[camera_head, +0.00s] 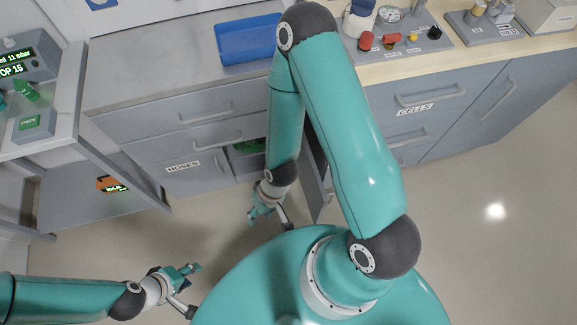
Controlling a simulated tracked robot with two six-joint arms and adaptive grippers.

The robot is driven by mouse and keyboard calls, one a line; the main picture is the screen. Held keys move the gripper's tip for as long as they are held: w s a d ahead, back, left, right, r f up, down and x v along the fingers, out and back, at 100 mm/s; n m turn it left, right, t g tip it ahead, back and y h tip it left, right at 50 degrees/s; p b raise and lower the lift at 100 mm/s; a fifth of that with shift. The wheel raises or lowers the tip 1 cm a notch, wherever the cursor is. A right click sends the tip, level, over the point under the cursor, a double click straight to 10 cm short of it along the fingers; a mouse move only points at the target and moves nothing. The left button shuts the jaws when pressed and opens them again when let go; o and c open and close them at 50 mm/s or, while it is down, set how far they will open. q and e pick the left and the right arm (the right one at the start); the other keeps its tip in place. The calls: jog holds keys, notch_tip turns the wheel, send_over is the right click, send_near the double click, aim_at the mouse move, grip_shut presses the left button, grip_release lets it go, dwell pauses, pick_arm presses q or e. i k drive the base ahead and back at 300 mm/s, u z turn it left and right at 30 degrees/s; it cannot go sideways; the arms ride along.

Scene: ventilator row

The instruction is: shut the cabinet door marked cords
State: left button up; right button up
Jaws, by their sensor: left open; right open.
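A grey cabinet door (314,178) stands open, swung out from the counter front and seen nearly edge-on. My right arm hides part of it, and no "cords" label can be read on it. Left of it is an open compartment (243,163) with something green (252,146) inside. My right gripper (262,208) is open and empty, low in front of that compartment and left of the door, apart from it. My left gripper (184,277) is open and empty over the floor at the lower left, well away from the door.
A front labelled HOSES (183,167) is shut left of the opening; drawers labelled CELLS (415,109) are shut at right. A blue tray (248,39) lies on the counter. A grey shelf cart (90,150) stands at left. The floor at right is clear.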

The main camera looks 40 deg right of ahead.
aim_at(314, 180)
jog(key=z, duration=0.65)
jog(key=i, duration=0.15)
jog(key=u, duration=1.85)
jog(key=k, duration=2.45)
jog(key=z, duration=1.1)
jog(key=i, duration=1)
jog(key=z, duration=0.1)
